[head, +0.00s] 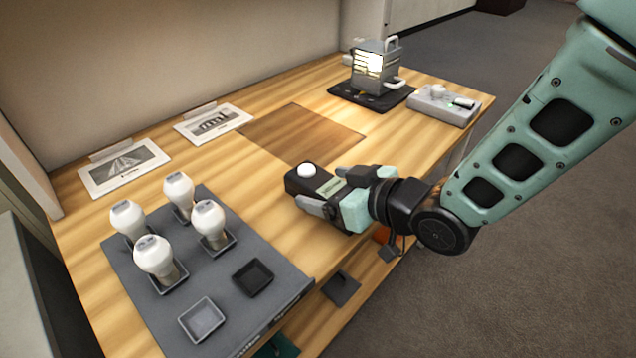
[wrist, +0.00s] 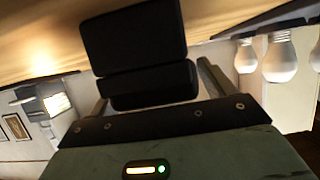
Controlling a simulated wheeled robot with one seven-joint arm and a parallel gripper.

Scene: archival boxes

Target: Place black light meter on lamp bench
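The black light meter (head: 300,182) is a small dark block with a white dome on top. It sits between the fingers of my gripper (head: 332,192), which is shut on it, over the front part of the wooden lamp bench (head: 400,150). I cannot tell whether the meter's underside touches the bench. In the wrist view, the meter's black body (wrist: 140,55) fills the space between the fingertips of my gripper (wrist: 155,85). Part of the meter is hidden by the gripper in the head view.
A grey tray (head: 290,278) with several white bulbs and two empty square holders stands at front left. A lit lamp box (head: 376,62) on a black mat and a grey device (head: 440,106) are at back right. A bare darker brown square (head: 300,134) lies mid-bench, near two framed pictures.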

